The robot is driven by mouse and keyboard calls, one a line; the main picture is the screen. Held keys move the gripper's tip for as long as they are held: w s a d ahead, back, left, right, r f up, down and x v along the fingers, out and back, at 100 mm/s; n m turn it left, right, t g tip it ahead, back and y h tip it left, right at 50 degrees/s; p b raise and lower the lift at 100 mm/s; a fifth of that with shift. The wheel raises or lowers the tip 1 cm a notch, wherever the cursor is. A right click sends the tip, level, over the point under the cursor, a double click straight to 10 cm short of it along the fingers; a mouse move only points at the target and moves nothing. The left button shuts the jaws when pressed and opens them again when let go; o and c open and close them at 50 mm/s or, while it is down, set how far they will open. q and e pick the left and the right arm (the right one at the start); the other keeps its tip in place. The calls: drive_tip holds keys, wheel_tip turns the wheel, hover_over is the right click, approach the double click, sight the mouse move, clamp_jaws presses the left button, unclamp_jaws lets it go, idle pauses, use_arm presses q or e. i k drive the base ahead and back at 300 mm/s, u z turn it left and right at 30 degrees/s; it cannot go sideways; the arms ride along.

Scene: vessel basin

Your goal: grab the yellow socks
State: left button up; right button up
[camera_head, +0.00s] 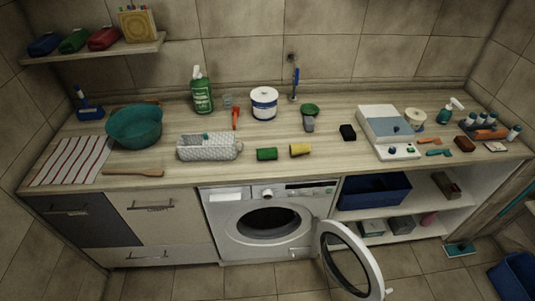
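A small yellow roll (300,149), which looks like the yellow socks, lies on the wooden counter near its front edge, above the washing machine. A dark green roll (267,154) of similar size lies just to its left, with a small gap between them. Neither of my grippers is in view, and nothing touches the yellow roll.
A grey patterned basket (208,147) stands left of the rolls. A white tub (264,103) and a green-headed brush (309,117) are behind them. The washing machine door (349,262) hangs open below.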

sight(302, 148)
drive_tip(key=z, duration=0.05)
drive_tip(key=k, duration=0.5)
drive_tip(key=u, duration=0.8)
drive_tip(key=i, duration=1.35)
drive_tip(key=z, duration=0.9)
